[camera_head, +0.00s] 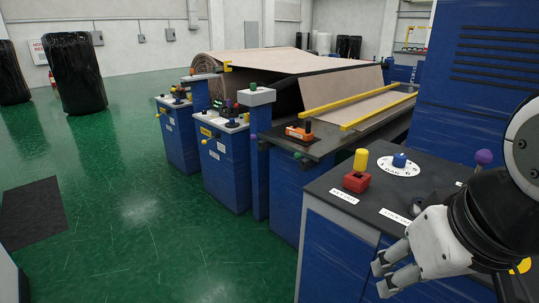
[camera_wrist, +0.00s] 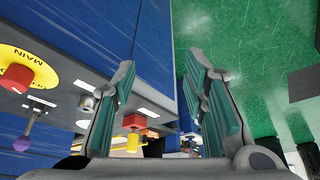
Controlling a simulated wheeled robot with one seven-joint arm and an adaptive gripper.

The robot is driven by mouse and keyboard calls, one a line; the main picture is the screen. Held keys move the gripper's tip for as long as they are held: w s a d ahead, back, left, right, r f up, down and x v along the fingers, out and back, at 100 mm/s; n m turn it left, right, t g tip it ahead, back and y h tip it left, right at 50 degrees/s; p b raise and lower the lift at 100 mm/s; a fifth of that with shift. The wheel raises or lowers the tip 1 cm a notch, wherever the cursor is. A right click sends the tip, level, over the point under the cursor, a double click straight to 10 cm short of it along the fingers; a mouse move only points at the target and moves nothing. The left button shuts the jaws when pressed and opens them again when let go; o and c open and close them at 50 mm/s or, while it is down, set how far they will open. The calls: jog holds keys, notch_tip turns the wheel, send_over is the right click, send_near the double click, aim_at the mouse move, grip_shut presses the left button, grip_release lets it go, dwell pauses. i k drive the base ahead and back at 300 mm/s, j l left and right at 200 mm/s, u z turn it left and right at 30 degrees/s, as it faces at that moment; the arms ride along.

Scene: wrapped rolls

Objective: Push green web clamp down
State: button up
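No label naming a web clamp is readable, so I cannot tell which green part it is. One green knob (camera_head: 253,87) sits on top of a grey-capped blue post in the head view. Another green knob (camera_head: 298,155) is on the front edge of the dark-topped machine. My gripper (camera_head: 381,276) is at the lower right in front of the near console, far from both knobs. In the wrist view my gripper (camera_wrist: 160,65) has its teal-padded fingers spread with nothing between them. No green knob is clearly seen there.
The near console (camera_head: 335,181) bears a yellow-topped red lever (camera_head: 358,170), a blue dial knob (camera_head: 399,160) and a purple-knobbed lever (camera_head: 484,157). A red button on a yellow disc (camera_wrist: 44,69) is left of my fingers. Green floor (camera_head: 150,215) is open at left.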

aim_at(298, 156)
jog(key=i+j, duration=0.2)
jog(key=i+j+z, duration=0.15)
jog(key=j, duration=0.3)
jog(key=i+j, duration=0.25)
jog(key=i+j+z, duration=0.1)
jog(key=j, duration=0.3)
jog(key=i+j, duration=0.25)
jog(key=i+j+z, duration=0.15)
jog(key=j, duration=0.3)
jog(key=i+j+z, duration=0.1)
jog(key=i+j, duration=0.45)
jog(key=j, duration=0.15)
